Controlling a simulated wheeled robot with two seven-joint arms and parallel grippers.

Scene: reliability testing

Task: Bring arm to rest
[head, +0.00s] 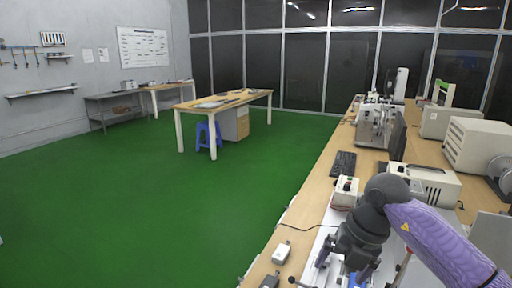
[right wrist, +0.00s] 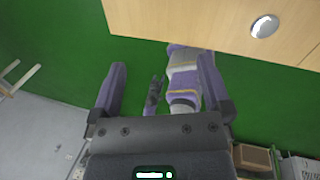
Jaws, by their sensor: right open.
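My right arm comes in from the right in the head view, in a purple sleeve with a dark wrist.
A keyboard (head: 343,164), a beige instrument (head: 432,184) and other machines stand on the bench. Small grey boxes (head: 281,253) lie near its left edge. A wooden table (head: 258,95) with a blue stool (head: 208,134) stands further back. The green floor (head: 120,200) at left is clear.

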